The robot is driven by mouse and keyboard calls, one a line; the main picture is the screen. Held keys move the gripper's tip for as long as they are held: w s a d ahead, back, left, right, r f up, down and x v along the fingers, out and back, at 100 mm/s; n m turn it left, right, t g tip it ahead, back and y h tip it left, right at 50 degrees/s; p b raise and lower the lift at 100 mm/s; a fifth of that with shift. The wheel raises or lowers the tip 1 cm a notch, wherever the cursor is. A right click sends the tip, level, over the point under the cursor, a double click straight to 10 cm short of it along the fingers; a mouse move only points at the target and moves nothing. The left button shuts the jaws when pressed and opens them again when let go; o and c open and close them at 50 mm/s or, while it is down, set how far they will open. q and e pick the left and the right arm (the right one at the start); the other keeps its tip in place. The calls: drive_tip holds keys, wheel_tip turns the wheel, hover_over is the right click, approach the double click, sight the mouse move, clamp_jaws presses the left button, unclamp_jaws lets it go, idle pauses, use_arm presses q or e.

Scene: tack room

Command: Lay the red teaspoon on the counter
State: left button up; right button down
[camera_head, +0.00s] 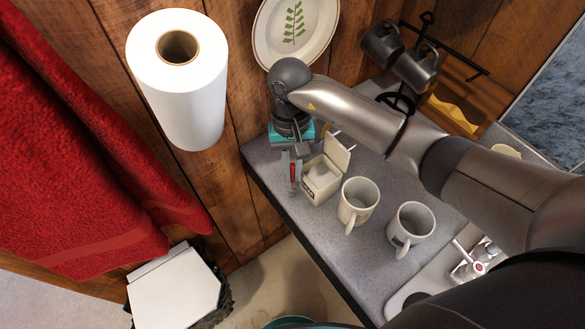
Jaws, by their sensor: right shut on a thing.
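My right gripper (291,158) points down over the far left end of the grey counter (310,220). It is shut on the red teaspoon (293,174), which hangs roughly upright below the fingers. I cannot tell whether the teaspoon's lower end touches the counter. A cream box (320,182) with its lid raised stands just right of the teaspoon. My left gripper is not in view.
Two cream mugs (358,200) (411,224) stand right of the box, before the sink (425,284). Dark mugs (416,66) hang on a rack behind my right arm. A paper roll (185,90) and red towels (75,150) are at left. Bare counter shows along the front edge.

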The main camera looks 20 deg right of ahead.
drive_tip(key=c, duration=1.2)
unclamp_jaws()
drive_tip(key=shift+r, duration=0.1)
wheel_tip(320, 180, up, 12)
drive_tip(key=w+b, duration=0.1)
drive_tip(key=w, duration=0.1)
drive_tip(key=shift+d+b, duration=0.15)
drive_tip(key=shift+b, duration=0.25)
